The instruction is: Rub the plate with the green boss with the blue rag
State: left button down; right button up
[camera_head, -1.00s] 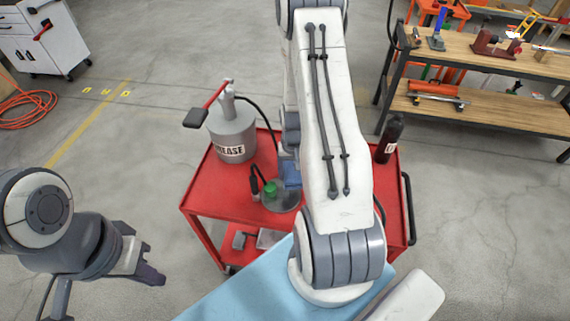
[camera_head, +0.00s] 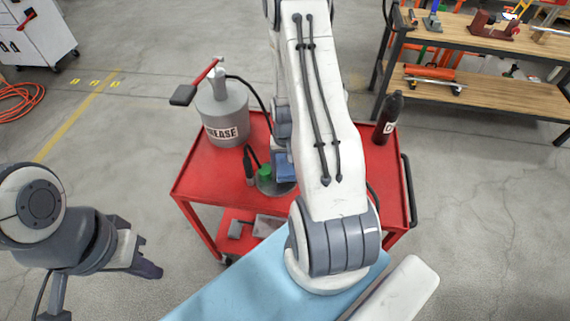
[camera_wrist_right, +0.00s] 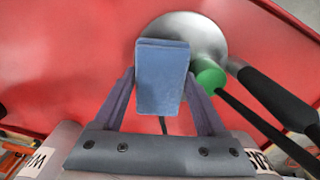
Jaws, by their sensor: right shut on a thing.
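The round grey metal plate (camera_head: 268,187) lies on the red cart top, with a green boss (camera_head: 265,171) standing on it. The blue rag (camera_head: 285,168) is a folded block over the plate's right part, beside the boss. In the right wrist view the rag (camera_wrist_right: 162,75) is clamped between the fingers of my right gripper (camera_wrist_right: 160,92) and covers part of the plate (camera_wrist_right: 205,28); the green boss (camera_wrist_right: 208,76) is to its right. I cannot tell whether the rag touches the plate. My left gripper (camera_head: 146,257) is open and empty, left of the cart.
A grease can (camera_head: 222,112) with a pump handle stands behind the plate; its hose and dark nozzle (camera_head: 248,168) reach close to the plate's left. A black bottle (camera_head: 387,120) is at the cart's right. A workbench (camera_head: 490,45) is farther back.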

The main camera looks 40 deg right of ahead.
jog(key=shift+f+b, duration=0.75)
jog(key=shift+f, duration=0.25)
jog(key=shift+w+a, duration=0.1)
dwell(0.3)
